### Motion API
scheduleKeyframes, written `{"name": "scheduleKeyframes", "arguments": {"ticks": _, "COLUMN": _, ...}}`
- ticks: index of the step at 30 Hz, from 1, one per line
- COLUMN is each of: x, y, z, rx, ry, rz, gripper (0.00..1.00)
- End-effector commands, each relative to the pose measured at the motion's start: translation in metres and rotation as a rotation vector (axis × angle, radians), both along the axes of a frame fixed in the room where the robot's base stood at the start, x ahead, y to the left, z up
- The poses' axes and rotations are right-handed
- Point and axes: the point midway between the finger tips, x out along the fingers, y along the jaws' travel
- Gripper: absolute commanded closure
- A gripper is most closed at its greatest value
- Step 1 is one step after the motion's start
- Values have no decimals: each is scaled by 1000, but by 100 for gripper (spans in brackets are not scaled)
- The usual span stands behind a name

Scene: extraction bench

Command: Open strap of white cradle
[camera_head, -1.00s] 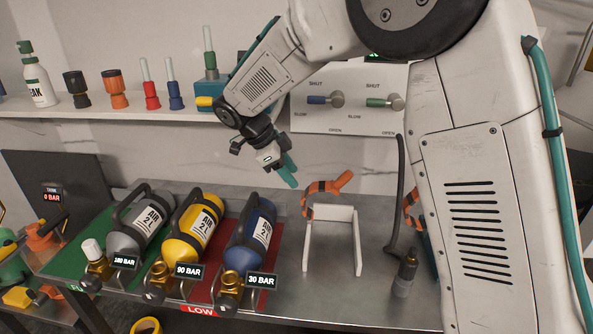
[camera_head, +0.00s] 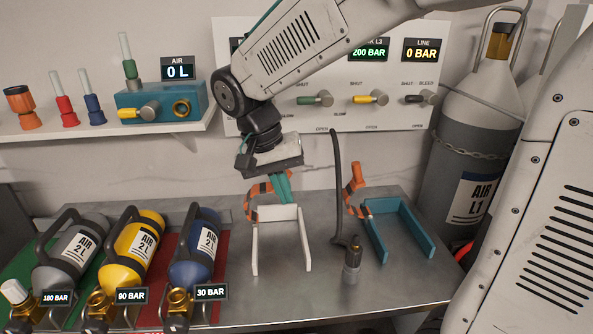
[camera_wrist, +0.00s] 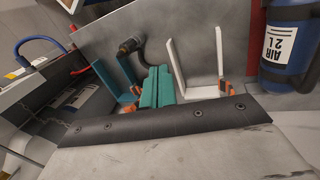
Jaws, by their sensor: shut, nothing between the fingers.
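The white cradle (camera_head: 258,250) stands empty on the steel bench in the head view, and one arm of it also shows in the wrist view (camera_wrist: 178,68). Its orange and black strap (camera_head: 255,193) arcs up at the cradle's back end. My gripper (camera_head: 284,200) points down over that back end, its teal fingers shut with nothing between them. The fingers overlap the strap in the head view and hide part of it; I cannot tell whether they touch. In the wrist view the closed fingers (camera_wrist: 157,75) are beside the white cradle, with an orange strap piece (camera_wrist: 222,90) to their right.
A teal cradle (camera_head: 412,222) with its own orange strap (camera_head: 355,180) stands to the right. A black hose (camera_head: 338,190) ends in an upright fitting (camera_head: 352,262) between the cradles. Blue (camera_head: 195,250), yellow (camera_head: 130,250) and grey (camera_head: 70,255) cylinders lie at left. The front bench is clear.

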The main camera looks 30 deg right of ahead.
Motion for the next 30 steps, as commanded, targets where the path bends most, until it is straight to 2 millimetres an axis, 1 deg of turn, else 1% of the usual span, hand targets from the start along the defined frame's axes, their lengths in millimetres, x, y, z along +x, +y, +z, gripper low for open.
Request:
{"name": "scheduleKeyframes", "arguments": {"ticks": 1, "x": -19, "y": -8, "z": 6, "rx": 35, "ry": 5, "rz": 60, "gripper": 100}}
{"name": "scheduleKeyframes", "arguments": {"ticks": 3, "x": -44, "y": -15, "z": 10, "rx": 85, "ry": 13, "rz": 155, "gripper": 100}}
{"name": "scheduleKeyframes", "arguments": {"ticks": 6, "x": -73, "y": -24, "z": 14, "rx": 141, "ry": 11, "rz": 261, "gripper": 100}}
{"name": "scheduleKeyframes", "arguments": {"ticks": 9, "x": -94, "y": -29, "z": 16, "rx": 175, "ry": 0, "rz": 330, "gripper": 100}}
{"name": "scheduleKeyframes", "arguments": {"ticks": 12, "x": -110, "y": -33, "z": 16, "rx": 199, "ry": -13, "rz": 378, "gripper": 100}}
{"name": "scheduleKeyframes", "arguments": {"ticks": 18, "x": -132, "y": -38, "z": 16, "rx": 229, "ry": -44, "rz": 437, "gripper": 100}}
{"name": "scheduleKeyframes", "arguments": {"ticks": 24, "x": -147, "y": -44, "z": 18, "rx": 251, "ry": -85, "rz": 454, "gripper": 100}}
{"name": "scheduleKeyframes", "arguments": {"ticks": 26, "x": -148, "y": -47, "z": 22, "rx": 259, "ry": -102, "rz": 434, "gripper": 100}}
{"name": "scheduleKeyframes", "arguments": {"ticks": 27, "x": -145, "y": -49, "z": 25, "rx": 262, "ry": -111, "rz": 411, "gripper": 100}}
{"name": "scheduleKeyframes", "arguments": {"ticks": 30, "x": -130, "y": -54, "z": 36, "rx": 270, "ry": -127, "rz": 329, "gripper": 100}}
